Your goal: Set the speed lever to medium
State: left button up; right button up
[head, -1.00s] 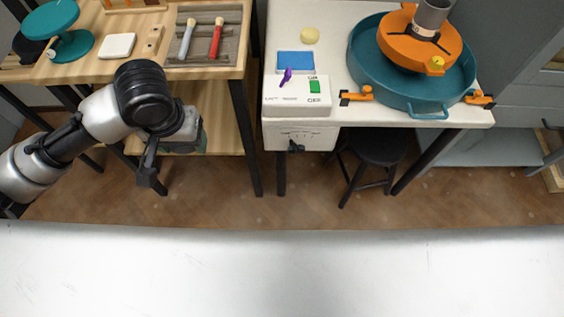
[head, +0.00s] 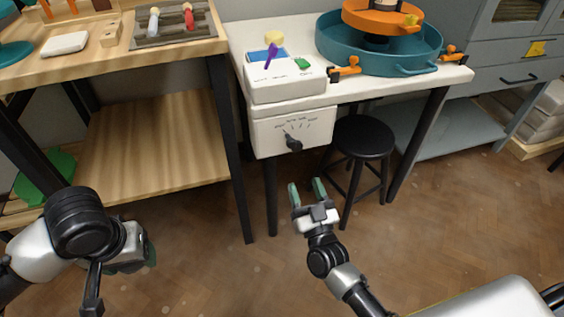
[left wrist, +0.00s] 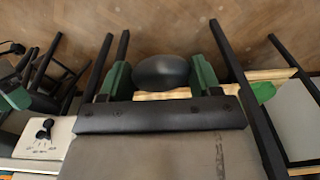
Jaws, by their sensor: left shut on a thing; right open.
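The speed lever (head: 293,145) is a small black handle on the white front panel (head: 275,139) of the wheel table, under a fan of dial marks. Its exact setting is too small to read. The lever also shows at the left in the left wrist view (left wrist: 45,130). My right gripper (head: 306,186) is open and empty, below the panel and apart from the lever. My left gripper (head: 138,250) is low at the left, away from the lever. In the left wrist view its green fingers are on either side of a black rounded thing (left wrist: 161,72).
A black stool (head: 363,138) stands right of the panel. The white table (head: 340,92) carries a teal basin (head: 335,50) and a white box (head: 285,86). A wooden workbench (head: 140,52) with a lower shelf stands at the left. The floor before the panel is open.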

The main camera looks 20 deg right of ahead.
aim_at(292, 146)
pick_arm(q)
jog(key=shift+f, duration=0.2)
notch_tip(292, 146, down, 2)
jog(key=shift+b, duration=1)
pick_arm(e)
jog(key=x, duration=1.2)
jog(key=shift+r, duration=0.15)
jog(key=shift+c, duration=0.3)
